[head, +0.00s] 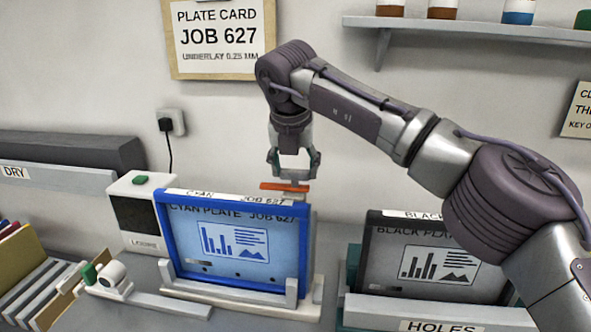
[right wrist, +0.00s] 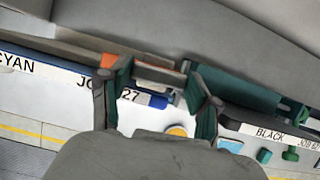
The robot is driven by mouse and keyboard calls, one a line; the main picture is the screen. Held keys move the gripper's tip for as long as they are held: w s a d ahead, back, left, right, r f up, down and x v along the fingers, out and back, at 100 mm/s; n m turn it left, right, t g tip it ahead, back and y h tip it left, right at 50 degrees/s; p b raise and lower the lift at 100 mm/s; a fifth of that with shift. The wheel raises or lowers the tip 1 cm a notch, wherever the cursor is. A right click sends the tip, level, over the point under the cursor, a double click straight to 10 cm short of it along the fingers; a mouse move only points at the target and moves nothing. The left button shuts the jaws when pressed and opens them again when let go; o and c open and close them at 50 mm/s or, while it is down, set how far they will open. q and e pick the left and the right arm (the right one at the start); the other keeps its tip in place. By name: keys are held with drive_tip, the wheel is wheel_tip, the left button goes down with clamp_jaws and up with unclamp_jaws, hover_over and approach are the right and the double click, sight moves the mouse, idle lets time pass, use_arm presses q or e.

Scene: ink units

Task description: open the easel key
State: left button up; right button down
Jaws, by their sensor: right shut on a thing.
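The easel key is an orange bar (head: 285,187) just above the top right corner of the blue-framed cyan plate (head: 235,240). Its orange end also shows in the right wrist view (right wrist: 108,61), beside one finger. My right gripper (head: 293,176) points down at the key from above. In the right wrist view its two fingers (right wrist: 160,98) stand on either side of the key's middle part, shut on it. The fingers hide part of the key. My left gripper is in neither view.
The black plate (head: 438,265) stands on its easel to the right. A white and black box (head: 146,212) stands left of the cyan plate. A rack of plates (head: 30,275) is at the far left. A shelf (head: 470,29) with jars is above right.

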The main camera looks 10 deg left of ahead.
drive_tip(key=shift+r+m, duration=0.1)
drive_tip(key=shift+m, duration=0.3)
drive_tip(key=shift+c, duration=1.2)
unclamp_jaws()
drive_tip(key=v, duration=1.1)
drive_tip(key=shift+a+r, duration=0.2)
drive_tip(key=shift+r, duration=0.2)
drive_tip(key=shift+s, duration=0.1)
